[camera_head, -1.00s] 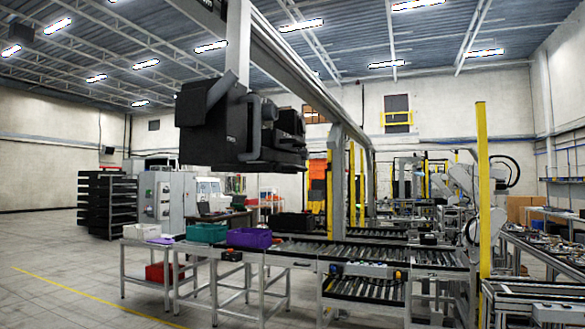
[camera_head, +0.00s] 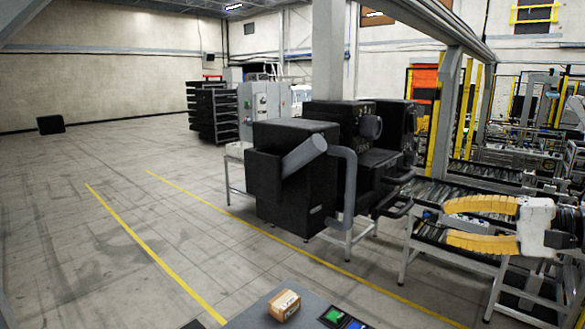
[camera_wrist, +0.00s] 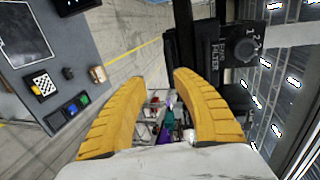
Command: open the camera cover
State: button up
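Which panel is the cover I cannot tell; all housings look closed. In the wrist view part of the black unit (camera_wrist: 190,50) shows at upper right, with a round dark knob (camera_wrist: 243,50) and white lettering. My gripper (camera_head: 446,222) has yellow fingers, is open and empty, and appears to the right of the unit. Its spread fingers also show in the wrist view (camera_wrist: 159,78).
A roller conveyor (camera_head: 480,180) runs behind my gripper at the right. A black shelf rack (camera_head: 213,112) and a grey cabinet (camera_head: 262,105) stand behind the unit. A small cardboard box (camera_head: 284,305) lies on my deck. The floor at left is open, with yellow lines.

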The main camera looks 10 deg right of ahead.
aim_at(405, 206)
jog(key=x, duration=0.3)
jog(key=r+p+x, duration=0.1)
jog(key=x, duration=0.2)
jog(key=p+x, duration=0.1)
jog(key=x, duration=0.2)
jog(key=shift+w+r, duration=0.25)
jog(key=shift+w, duration=0.35)
grip_shut()
